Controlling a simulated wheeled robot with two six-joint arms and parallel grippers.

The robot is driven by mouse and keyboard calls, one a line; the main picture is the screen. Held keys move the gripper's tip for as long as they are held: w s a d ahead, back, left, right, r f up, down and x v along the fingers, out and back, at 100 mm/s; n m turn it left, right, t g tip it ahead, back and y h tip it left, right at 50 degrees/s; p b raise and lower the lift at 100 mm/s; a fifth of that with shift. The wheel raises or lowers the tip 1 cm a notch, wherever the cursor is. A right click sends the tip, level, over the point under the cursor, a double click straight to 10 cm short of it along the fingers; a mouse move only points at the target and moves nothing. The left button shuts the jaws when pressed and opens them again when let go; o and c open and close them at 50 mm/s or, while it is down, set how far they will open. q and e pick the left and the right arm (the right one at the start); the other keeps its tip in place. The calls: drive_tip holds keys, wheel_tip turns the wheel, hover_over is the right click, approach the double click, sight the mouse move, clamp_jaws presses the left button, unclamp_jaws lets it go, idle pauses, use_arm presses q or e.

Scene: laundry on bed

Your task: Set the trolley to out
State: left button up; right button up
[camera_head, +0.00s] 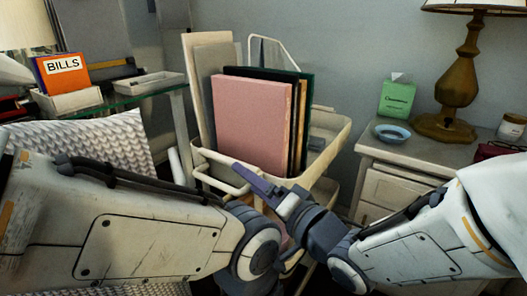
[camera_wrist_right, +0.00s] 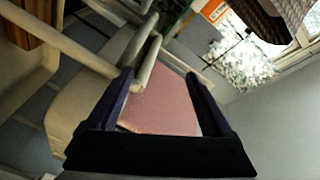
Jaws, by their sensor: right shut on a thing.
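The trolley (camera_head: 333,150) is a cream cart with a raised rim, standing between the glass desk and the bedside table. It carries upright folders, the front one pink (camera_head: 250,122). My right gripper (camera_head: 245,178) is at the trolley's near side, shut on its cream tubular handle (camera_head: 212,163). In the right wrist view its two dark fingers (camera_wrist_right: 158,78) stand apart around part of the handle (camera_wrist_right: 145,68), with the pink folder behind. My left arm crosses the lower left of the head view; its gripper does not show. The trolley's lower part is mostly hidden by my arms.
A bedside table (camera_head: 385,150) at right holds a green tissue box (camera_head: 397,98), a blue bowl (camera_head: 392,133) and a lamp (camera_head: 457,80). At left a glass desk (camera_head: 135,97) holds an orange BILLS box (camera_head: 62,72). A knitted white pillow (camera_head: 110,140) lies below it.

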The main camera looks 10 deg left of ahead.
wheel_tip(320, 180, up, 7)
drive_tip(key=d+t+y, duration=0.1)
drive_tip(key=d+t, duration=0.1)
drive_tip(key=shift+w+d+f+m, duration=0.2)
drive_tip(key=shift+w+m, duration=0.1)
drive_tip(key=shift+w, duration=0.15)
drive_tip(key=shift+b, duration=0.3)
drive_tip(key=shift+t, duration=0.3)
